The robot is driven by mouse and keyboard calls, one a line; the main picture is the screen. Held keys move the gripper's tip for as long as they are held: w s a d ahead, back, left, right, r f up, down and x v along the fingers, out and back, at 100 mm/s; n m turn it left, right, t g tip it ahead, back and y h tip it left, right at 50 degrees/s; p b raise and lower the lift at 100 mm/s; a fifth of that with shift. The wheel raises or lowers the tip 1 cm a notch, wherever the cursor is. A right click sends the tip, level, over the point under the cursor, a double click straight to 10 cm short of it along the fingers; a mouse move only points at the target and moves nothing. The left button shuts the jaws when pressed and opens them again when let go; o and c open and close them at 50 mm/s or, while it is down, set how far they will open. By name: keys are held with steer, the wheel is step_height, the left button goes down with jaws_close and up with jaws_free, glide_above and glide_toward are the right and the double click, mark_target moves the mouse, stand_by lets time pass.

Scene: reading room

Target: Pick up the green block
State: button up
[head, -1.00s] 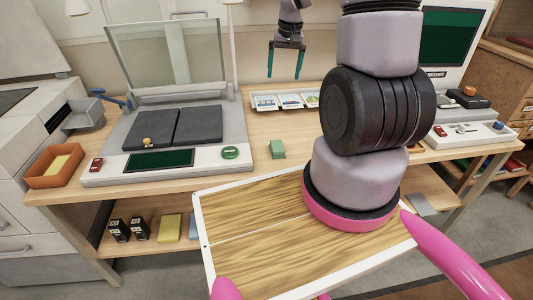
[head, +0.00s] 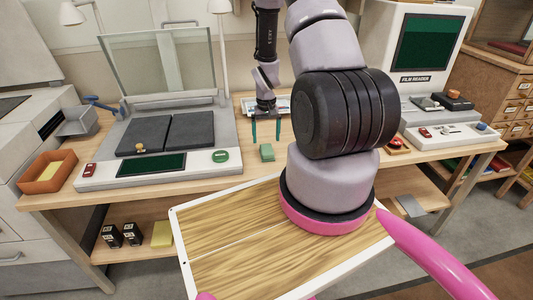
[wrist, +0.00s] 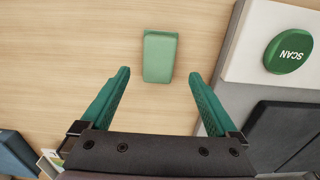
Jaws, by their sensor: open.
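The green block (head: 267,152) lies on the wooden desk, to the right of the scanner's round green button. In the wrist view the green block (wrist: 160,56) lies just beyond the fingertips, roughly between their lines and a little nearer the left-right middle. My gripper (head: 266,141) points down close above the block in the head view. In the wrist view my gripper (wrist: 160,73) has its two green fingers wide apart, with nothing between them but bare desk and the block's near end. The block's height below the fingertips is hard to tell.
A book scanner (head: 90,183) with a green SCAN button (wrist: 288,51) stands left of the block. A tray (head: 268,106) is behind the gripper, partly hidden. The film reader (head: 430,45) is at right. Bare desk surrounds the block.

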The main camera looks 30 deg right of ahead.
mark_target(267, 148)
step_height(267, 148, down, 5)
steer(key=shift+s, duration=0.1)
steer(key=shift+d, duration=0.1)
steer(key=c, duration=1.5)
steer(key=shift+o, duration=0.2)
step_height(267, 148, up, 10)
